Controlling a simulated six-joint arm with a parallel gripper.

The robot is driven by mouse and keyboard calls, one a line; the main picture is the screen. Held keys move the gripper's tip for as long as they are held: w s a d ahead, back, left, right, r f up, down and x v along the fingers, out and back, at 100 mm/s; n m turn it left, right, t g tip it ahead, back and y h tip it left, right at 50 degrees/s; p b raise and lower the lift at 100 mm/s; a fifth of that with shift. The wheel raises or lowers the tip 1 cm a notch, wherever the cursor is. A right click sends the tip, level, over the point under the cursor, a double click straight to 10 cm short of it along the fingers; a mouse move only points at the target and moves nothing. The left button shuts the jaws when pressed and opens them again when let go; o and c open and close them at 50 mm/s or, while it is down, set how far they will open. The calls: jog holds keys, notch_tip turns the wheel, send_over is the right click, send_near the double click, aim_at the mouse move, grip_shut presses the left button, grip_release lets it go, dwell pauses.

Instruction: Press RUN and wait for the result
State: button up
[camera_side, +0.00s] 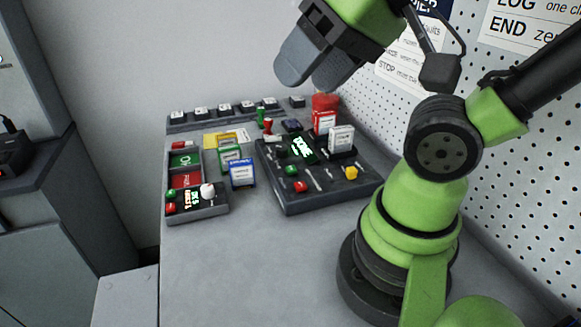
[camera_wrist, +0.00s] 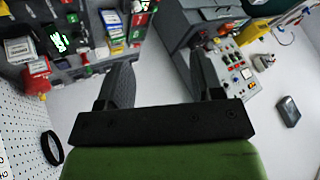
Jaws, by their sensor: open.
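A dark test station (camera_side: 318,185) sits on the bench with a lit green display (camera_side: 303,147). On its front are a green button (camera_side: 291,170), a red button (camera_side: 301,186) and a yellow button (camera_side: 351,172); labels are too small to read, so I cannot tell which is RUN. A smaller panel (camera_side: 197,213) to its left has a lit display, a white knob (camera_side: 207,190), and green and red buttons. My gripper (camera_side: 318,68) is high above the bench, apart from both panels. In the wrist view my gripper's fingers (camera_wrist: 163,68) are spread with nothing between them.
Blue (camera_side: 242,173), green and white cartridges stand between and on the panels. A row of dark blocks (camera_side: 222,110) lines the back. The bench front (camera_side: 250,265) is clear.

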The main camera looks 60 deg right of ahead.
grip_shut()
dwell(1.6)
